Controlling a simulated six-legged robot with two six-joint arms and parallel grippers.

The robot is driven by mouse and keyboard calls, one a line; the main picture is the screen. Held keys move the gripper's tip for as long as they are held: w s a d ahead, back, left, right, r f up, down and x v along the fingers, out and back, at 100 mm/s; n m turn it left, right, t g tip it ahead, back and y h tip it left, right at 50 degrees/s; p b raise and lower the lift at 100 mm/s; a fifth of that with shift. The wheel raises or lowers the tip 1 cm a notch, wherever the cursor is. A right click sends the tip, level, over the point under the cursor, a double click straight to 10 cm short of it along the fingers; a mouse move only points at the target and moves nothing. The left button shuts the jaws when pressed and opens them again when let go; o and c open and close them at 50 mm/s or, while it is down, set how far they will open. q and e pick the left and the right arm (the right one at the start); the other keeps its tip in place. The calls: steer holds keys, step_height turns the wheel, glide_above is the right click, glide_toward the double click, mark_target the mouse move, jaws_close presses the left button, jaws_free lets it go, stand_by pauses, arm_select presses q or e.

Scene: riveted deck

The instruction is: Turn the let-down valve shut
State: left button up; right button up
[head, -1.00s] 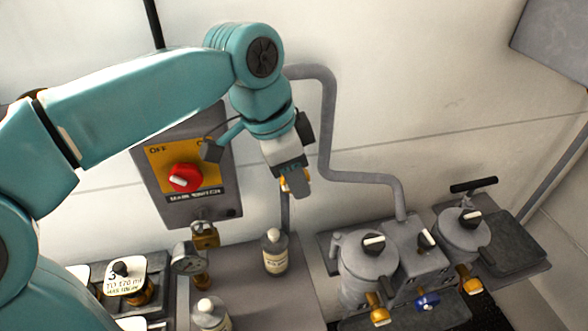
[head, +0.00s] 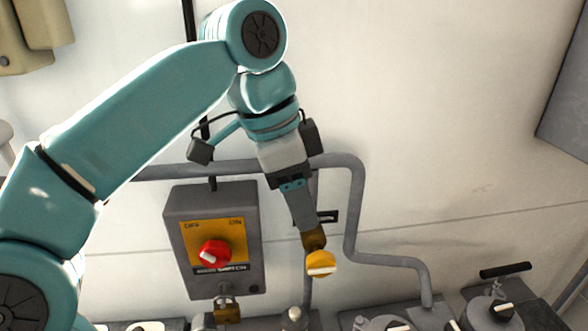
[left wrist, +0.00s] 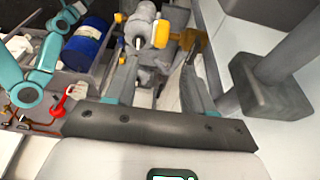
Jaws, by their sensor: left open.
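A yellow round handle with a pale bar across it (head: 320,264) shows near the wall, right of the main switch; I take it for the let-down valve. It also shows in the left wrist view (left wrist: 162,34), beyond and between my fingers. My left gripper (head: 313,238) points down with its fingertips just above the handle in the head view. In the left wrist view the two fingers (left wrist: 164,58) stand apart with nothing held. I cannot tell whether they touch the handle. My right gripper is not in view.
The main switch box (head: 185,225) with a red knob (head: 214,252) and a padlock (head: 228,309) hangs left of my gripper. A grey pipe (head: 352,215) bends down the wall on the right. Dosing pots (head: 490,310) stand at the lower right. A blue drum (left wrist: 88,42) shows in the wrist view.

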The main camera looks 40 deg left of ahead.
arm_select(q)
steer(key=shift+p+v, duration=0.3)
steer(key=shift+v, duration=1.2)
steer(key=shift+w, duration=0.1)
